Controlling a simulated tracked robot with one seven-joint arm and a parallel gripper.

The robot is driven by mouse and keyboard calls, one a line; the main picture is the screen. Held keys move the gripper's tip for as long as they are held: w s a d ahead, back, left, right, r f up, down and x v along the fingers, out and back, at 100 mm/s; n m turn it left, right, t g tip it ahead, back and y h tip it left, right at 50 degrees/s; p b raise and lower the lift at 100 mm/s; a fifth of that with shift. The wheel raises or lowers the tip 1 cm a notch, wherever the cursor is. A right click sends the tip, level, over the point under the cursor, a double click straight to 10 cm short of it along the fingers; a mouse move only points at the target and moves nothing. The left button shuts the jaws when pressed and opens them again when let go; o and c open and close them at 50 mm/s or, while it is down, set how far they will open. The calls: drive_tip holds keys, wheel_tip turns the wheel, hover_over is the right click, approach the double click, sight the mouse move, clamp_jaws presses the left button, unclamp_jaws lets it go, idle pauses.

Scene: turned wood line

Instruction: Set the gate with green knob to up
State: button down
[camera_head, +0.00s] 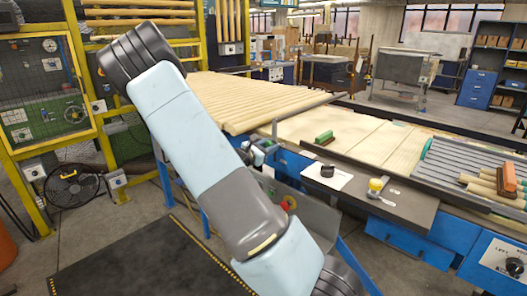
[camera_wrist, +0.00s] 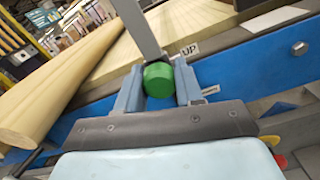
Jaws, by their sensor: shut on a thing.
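The green knob (camera_wrist: 158,79) sits between the two fingers of my gripper (camera_wrist: 159,88) in the wrist view, one finger on each side. A grey bar of the gate (camera_wrist: 138,28) runs up from the knob. In the head view my gripper (camera_head: 260,151) is at the blue rail beside the wood line; the knob is not clear there.
Turned wooden poles (camera_head: 245,98) lie on the line behind the rail; one pole (camera_wrist: 55,85) is close at the left in the wrist view. A dark shelf (camera_head: 400,203) with a yellow-topped item (camera_head: 377,185) is to the right. A red knob (camera_head: 290,203) is below.

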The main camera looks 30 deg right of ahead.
drive_tip(key=shift+w+r, duration=0.25)
drive_tip(key=shift+r, duration=0.05)
drive_tip(key=c, duration=1.1)
unclamp_jaws()
drive_tip(key=o, duration=0.3)
drive_tip(key=shift+s+f, duration=0.1)
drive_tip(key=shift+o, duration=0.2)
drive_tip(key=v, duration=1.4)
drive_tip(key=shift+d+f, duration=0.1)
